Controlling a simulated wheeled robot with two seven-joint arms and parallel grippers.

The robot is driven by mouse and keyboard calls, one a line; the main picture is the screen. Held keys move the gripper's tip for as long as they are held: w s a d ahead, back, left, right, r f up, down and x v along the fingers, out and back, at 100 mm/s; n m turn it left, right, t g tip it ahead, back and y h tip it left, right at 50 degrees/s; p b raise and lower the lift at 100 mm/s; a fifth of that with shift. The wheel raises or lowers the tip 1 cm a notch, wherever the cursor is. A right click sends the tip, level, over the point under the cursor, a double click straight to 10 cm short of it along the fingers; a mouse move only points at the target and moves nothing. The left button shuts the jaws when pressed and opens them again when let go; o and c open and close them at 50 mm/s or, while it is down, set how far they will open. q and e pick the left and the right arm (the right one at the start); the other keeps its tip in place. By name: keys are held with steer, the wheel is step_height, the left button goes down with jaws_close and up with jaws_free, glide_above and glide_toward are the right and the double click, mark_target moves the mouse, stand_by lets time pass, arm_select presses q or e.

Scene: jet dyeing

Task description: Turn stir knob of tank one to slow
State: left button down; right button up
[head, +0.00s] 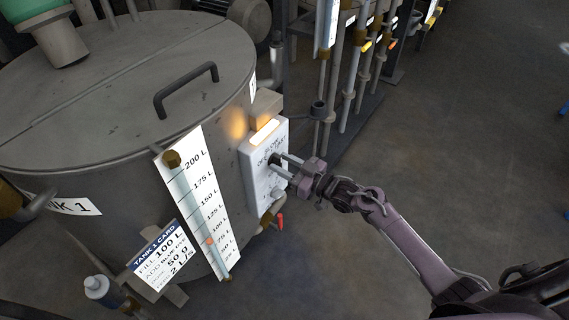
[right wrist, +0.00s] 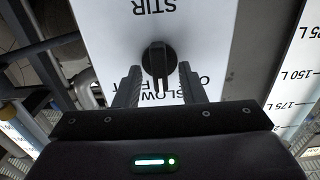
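Tank one (head: 100,120) is a large grey drum at the left of the head view, with a white control box (head: 266,180) on its right side. The black stir knob (right wrist: 158,62) sits on the white panel under the upside-down word STIR. Its pale mark faces the SLOW label in the right wrist view. My right gripper (head: 281,165) is at the panel. Its two fingers (right wrist: 158,88) stand apart on either side of the knob, with a small gap showing. The fingers partly cover the labels. My left gripper is not in view.
An amber lamp (head: 265,131) glows on top of the box. A white level gauge (head: 199,205) and a tank card (head: 161,256) are on the tank front. A red-handled valve (head: 280,221) is below the box. Pipes stand behind; the floor at right is clear.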

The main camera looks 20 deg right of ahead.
steer(key=shift+s, duration=0.1)
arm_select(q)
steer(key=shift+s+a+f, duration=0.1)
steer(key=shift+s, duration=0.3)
arm_select(e)
steer(key=v, duration=0.7)
steer(key=shift+s+d, duration=0.25)
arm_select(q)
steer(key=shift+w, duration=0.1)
